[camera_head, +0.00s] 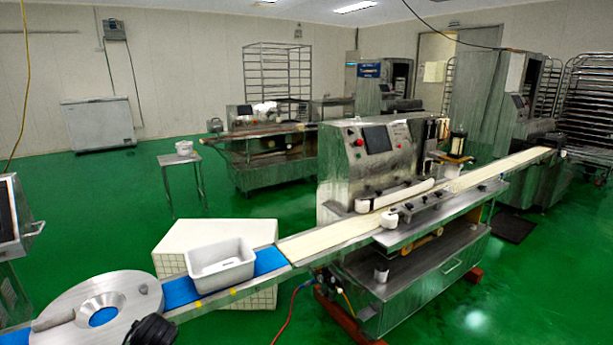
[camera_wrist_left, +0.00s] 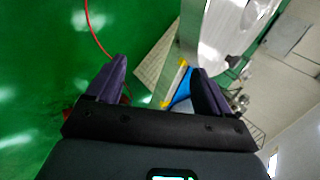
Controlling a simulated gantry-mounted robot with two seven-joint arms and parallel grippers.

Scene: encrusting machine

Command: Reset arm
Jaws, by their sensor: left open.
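My left gripper (camera_wrist_left: 157,70) shows in the left wrist view with its two dark purple fingers spread apart and nothing between them. The wrist is turned, so the room looks tilted in that view; the green floor and a white tiled block (camera_wrist_left: 160,62) show beyond the fingers. A black rounded part (camera_head: 150,331) at the bottom edge of the head view looks like a bit of my arm, but I cannot tell which. My right gripper is not in view.
An encrusting machine (camera_head: 340,170) stands at the centre with a long conveyor belt (camera_head: 325,240). A white tray (camera_head: 221,268) sits on the blue belt section (camera_head: 270,260). A round metal disc (camera_head: 75,312) is at the lower left. Open green floor (camera_head: 120,210) lies behind.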

